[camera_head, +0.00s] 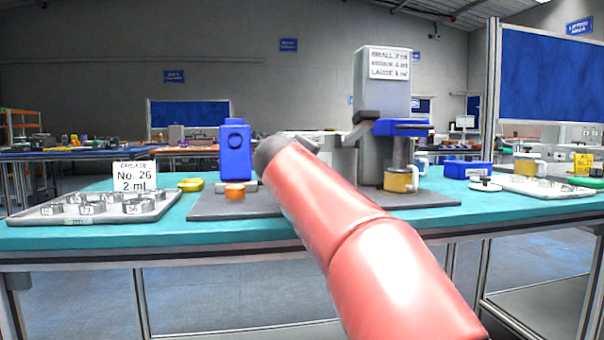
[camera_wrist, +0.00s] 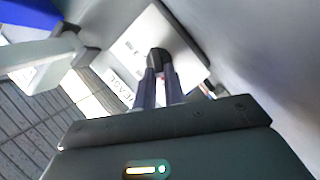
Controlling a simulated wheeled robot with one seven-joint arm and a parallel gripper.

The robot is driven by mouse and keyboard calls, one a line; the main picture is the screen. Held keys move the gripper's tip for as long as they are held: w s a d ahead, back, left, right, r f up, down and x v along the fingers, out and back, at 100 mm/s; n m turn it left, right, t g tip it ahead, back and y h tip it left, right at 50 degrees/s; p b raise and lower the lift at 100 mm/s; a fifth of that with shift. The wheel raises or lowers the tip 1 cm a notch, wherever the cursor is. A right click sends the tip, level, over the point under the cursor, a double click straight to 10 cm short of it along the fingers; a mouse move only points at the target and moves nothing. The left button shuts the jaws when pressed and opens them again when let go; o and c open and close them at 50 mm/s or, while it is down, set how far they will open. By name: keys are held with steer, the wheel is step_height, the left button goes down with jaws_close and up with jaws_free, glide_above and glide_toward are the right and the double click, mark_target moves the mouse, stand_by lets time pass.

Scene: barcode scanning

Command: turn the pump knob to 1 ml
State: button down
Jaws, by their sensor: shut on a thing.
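In the wrist view, my gripper (camera_wrist: 159,76) is shut on a small black knob (camera_wrist: 157,57), its two dark fingers on either side. The knob sits on a pale pump panel (camera_wrist: 139,50) with small marks and printed lettering. The fingers partly cover the knob, and I cannot read its setting. In the head view, the pump (camera_head: 383,100) is a tall grey box carrying a sign (camera_head: 389,64) with sizes in ml. My red arm crosses the picture's middle. The fingers and the knob cannot be made out there.
An order sign (camera_head: 135,177) reads "No. 26, 2 ml" by a tray (camera_head: 40,216) of metal parts. A yellow cup (camera_head: 399,180) stands below the pump's blue part (camera_head: 402,127). A blue device (camera_head: 235,153) and an orange piece (camera_head: 234,194) stand left of my arm.

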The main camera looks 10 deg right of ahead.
steer(key=shift+f, duration=0.1)
stand_by(0.3)
steer(key=c, duration=1.5)
jaws_free()
steer(key=shift+s, duration=0.1)
steer(key=b+v, duration=0.1)
steer(key=v, duration=0.6)
steer(key=shift+s+a, duration=0.15)
steer(key=shift+s, duration=0.15)
